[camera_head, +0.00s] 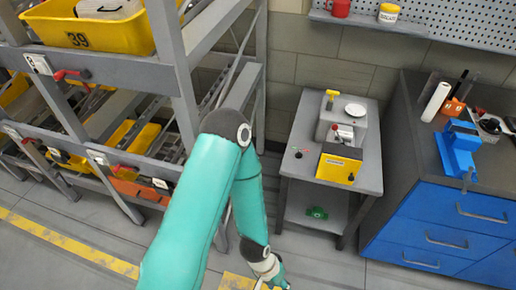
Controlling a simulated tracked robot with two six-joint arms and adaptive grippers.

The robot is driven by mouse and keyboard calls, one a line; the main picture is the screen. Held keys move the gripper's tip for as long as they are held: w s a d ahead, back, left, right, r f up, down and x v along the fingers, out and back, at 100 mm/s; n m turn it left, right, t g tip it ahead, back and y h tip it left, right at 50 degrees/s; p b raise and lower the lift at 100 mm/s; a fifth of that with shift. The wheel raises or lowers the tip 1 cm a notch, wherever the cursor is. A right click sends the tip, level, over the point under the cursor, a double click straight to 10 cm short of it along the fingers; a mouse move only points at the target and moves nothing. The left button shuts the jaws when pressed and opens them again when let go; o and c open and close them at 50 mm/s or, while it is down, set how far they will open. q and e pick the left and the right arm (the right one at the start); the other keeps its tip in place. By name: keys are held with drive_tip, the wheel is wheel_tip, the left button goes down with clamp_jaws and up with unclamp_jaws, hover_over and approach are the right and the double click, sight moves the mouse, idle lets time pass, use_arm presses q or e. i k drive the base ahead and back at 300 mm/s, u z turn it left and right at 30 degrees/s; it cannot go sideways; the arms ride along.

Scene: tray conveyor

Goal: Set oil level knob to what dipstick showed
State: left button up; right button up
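A small grey table (372,172) carries a grey machine unit (361,132). A yellow T-shaped handle (330,96), probably the dipstick's, stands at the unit's upper left. Any dipstick mark is hidden or too small to read. A yellow panel (335,168) at the table's front bears a small dark knob (351,177), which may be the oil level knob; its setting is unreadable. My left gripper (273,285) is at the bottom edge, partly cut off, below and left of the table and apart from it. Its fingers are unclear. My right gripper is out of view.
A shelf rack (185,75) with yellow bins (105,32) stands left. A blue-drawer cabinet (425,225) stands right of the table, with a blue vise-like device (458,150) on top. A green item (316,213) lies on the table's lower shelf. Floor in front is clear.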

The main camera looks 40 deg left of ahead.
sight(298, 156)
drive_tip(key=z, duration=0.6)
drive_tip(key=i, duration=0.15)
drive_tip(key=u, duration=2.7)
drive_tip(key=i, duration=1.05)
drive_tip(key=z, duration=0.4)
